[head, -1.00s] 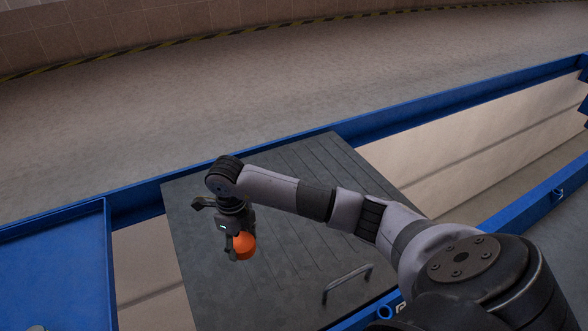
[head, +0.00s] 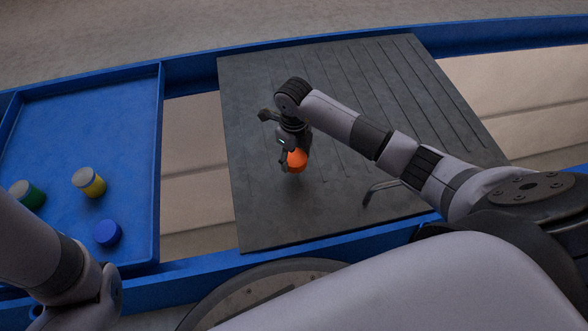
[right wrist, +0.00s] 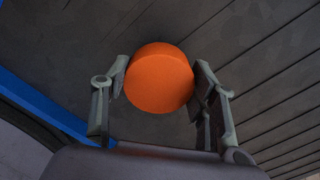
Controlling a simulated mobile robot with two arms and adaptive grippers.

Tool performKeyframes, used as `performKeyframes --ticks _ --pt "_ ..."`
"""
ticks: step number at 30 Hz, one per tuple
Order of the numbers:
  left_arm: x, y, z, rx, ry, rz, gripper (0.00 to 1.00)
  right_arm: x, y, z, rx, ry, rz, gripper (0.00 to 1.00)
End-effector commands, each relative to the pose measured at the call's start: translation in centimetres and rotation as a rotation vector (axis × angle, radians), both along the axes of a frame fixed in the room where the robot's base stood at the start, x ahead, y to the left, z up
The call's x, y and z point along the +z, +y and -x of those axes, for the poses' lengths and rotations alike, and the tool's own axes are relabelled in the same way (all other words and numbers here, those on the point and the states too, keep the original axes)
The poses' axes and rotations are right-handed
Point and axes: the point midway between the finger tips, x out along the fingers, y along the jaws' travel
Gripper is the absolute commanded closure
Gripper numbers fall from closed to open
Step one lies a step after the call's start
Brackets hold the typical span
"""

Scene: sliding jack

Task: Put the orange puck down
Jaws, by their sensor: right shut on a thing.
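The orange puck (head: 297,159) is held in my right gripper (head: 290,163) over the dark grey grooved plate (head: 262,215). In the right wrist view the orange puck (right wrist: 159,78) sits between both fingers of the right gripper (right wrist: 160,88), which touch its sides. The plate (right wrist: 255,55) lies behind it. I cannot tell how far the puck is from the plate's surface. My left arm shows at the lower left of the head view, but its gripper is out of view.
A metal handle (head: 385,187) stands on the plate right of my gripper. Blue rails (head: 200,267) border the plate. Much of the plate is bare.

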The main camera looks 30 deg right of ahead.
Motion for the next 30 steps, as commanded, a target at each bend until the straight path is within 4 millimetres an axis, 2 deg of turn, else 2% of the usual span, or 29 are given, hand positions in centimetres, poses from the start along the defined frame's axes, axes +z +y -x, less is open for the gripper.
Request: performKeyframes --ticks 4,10,25,26,30 --pt "-1.0 0.0 0.0 0.000 0.000 0.000 0.65 -1.3 0.0 0.0 0.000 0.000 0.000 0.79" --pt "-3.1 0.0 0.0 0.000 -0.001 0.000 0.65 -4.4 0.1 0.0 0.000 0.000 -0.001 0.79" --pt "-3.2 0.0 0.0 -0.001 0.000 0.000 0.65 -4.9 0.0 0.0 0.000 -0.001 0.001 0.79" --pt "-3.2 0.0 0.0 -0.001 0.000 0.000 0.65 -4.9 0.0 0.0 0.000 -0.001 0.000 0.45" --pt "-3.2 0.0 0.0 -0.001 0.000 0.000 0.65 -4.9 0.0 0.0 0.000 0.000 0.000 0.35"
